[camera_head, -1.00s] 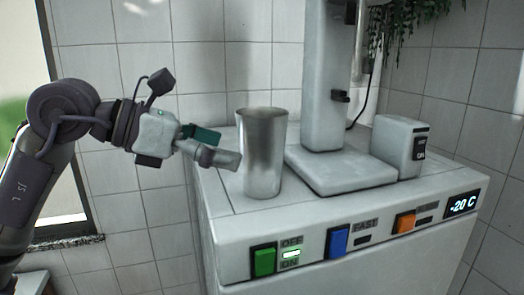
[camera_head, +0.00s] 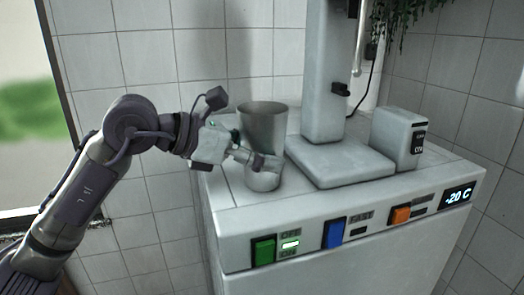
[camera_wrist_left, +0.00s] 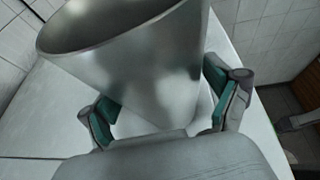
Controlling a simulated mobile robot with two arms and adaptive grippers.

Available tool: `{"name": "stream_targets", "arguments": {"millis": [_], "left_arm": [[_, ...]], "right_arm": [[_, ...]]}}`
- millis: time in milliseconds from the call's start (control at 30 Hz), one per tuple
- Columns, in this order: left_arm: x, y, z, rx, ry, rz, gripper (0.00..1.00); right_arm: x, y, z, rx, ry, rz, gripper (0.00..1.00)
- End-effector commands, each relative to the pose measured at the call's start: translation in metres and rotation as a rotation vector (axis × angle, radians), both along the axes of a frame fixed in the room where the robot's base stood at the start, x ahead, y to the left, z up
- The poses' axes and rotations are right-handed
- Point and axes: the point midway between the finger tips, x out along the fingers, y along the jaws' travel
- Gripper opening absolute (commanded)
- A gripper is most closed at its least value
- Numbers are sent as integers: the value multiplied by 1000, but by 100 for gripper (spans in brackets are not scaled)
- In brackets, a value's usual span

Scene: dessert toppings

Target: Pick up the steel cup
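The steel cup (camera_head: 264,128) stands upright on the left part of the white machine's top. My left gripper (camera_head: 257,155) is at the cup's lower half. One finger crosses in front of the cup in the head view; the other finger is mostly hidden behind it. In the left wrist view the cup (camera_wrist_left: 140,65) fills the space between the two spread, green-padded fingers (camera_wrist_left: 160,105). The fingers are on either side of the cup, and I see no clear grip on it.
The white machine (camera_head: 340,218) has green, blue and orange switches on its front. A column with a flat base (camera_head: 340,165) stands right of the cup, with a small box (camera_head: 395,138) beyond it. A tiled wall is behind, and a plant hangs at upper right.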

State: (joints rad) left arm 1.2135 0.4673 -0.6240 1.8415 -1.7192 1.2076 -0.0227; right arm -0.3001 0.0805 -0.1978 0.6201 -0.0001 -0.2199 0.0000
Motion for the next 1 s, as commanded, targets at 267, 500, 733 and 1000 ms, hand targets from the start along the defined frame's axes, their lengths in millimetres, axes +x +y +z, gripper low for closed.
{"name": "stream_targets", "arguments": {"millis": [267, 500, 733, 1000], "left_arm": [[0, 0, 0, 0, 0, 0, 35], [0, 0, 2, -2, -2, 0, 18], [0, 0, 6, -4, -4, 0, 18], [0, 0, 40, -5, -8, 1, 18]], "right_arm": [[0, 7, 0, 9, 0, 1, 40], [0, 5, 0, 6, 0, 2, 40], [0, 1, -2, 1, 0, 3, 40], [0, -1, -18, -1, 0, 3, 40]]}}
